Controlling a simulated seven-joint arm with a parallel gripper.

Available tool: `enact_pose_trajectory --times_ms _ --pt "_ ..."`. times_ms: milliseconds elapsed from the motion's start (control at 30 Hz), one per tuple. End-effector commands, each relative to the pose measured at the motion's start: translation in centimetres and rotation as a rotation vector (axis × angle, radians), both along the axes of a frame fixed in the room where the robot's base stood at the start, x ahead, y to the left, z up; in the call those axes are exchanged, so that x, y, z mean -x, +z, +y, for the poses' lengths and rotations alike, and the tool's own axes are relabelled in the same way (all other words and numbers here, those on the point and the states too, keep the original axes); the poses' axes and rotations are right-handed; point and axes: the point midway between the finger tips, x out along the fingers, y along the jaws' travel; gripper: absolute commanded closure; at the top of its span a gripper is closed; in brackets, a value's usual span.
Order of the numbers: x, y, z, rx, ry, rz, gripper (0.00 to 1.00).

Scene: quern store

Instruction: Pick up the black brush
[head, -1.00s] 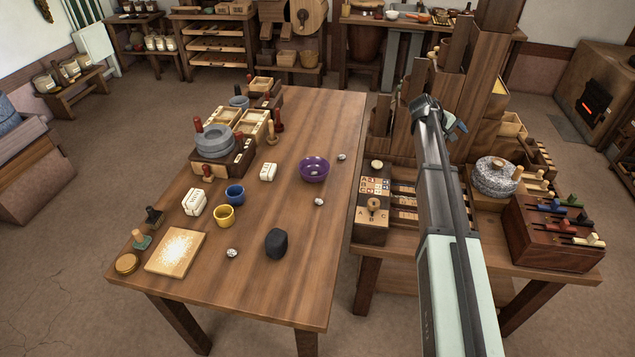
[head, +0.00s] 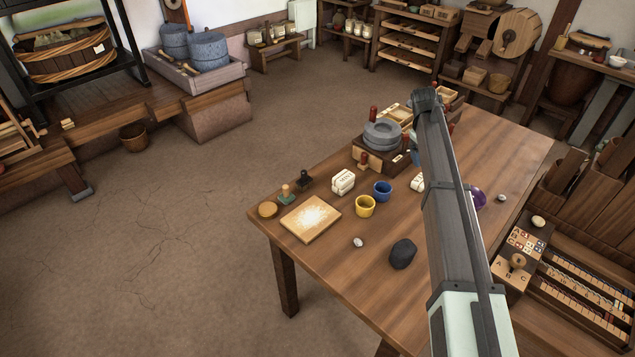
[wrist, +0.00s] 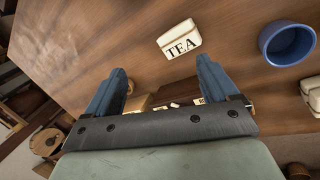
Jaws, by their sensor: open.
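The black brush (head: 304,181) stands small and dark near the left edge of the wooden table (head: 360,285) in the head view, just behind a green-based brush (head: 286,195). I cannot make it out in the wrist view. My gripper (wrist: 162,66) shows two blue fingers spread apart with nothing between them. It is above the table, well to the right of the black brush; in the head view my arm mostly hides it. A white TEA block (wrist: 180,38) lies beyond the fingertips in the wrist view.
Near the brush are a round wooden lid (head: 268,209), a floured board (head: 311,218) and a white block (head: 343,181). Yellow (head: 365,206) and blue (head: 382,191) cups, a dark stone (head: 402,254) and a quern (head: 382,135) stand to the right.

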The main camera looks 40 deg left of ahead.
Motion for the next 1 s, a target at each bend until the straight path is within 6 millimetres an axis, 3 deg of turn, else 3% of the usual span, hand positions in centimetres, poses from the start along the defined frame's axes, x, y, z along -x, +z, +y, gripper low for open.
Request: enact_pose_trajectory --times_ms 33,200,400,500,700,1000 --pt "1.9 0.2 3.1 -0.012 0.035 0.021 0.13" --pt "8.9 0.7 11.9 -0.051 0.141 0.100 0.13" --pt "18.0 1.4 20.7 -0.084 0.263 0.196 0.13" --pt "22.0 1.8 23.9 -0.095 0.314 0.236 0.13" --pt "27.0 2.3 27.3 -0.106 0.374 0.285 0.13" --pt "28.0 0.8 27.8 -0.107 0.384 0.297 0.13"
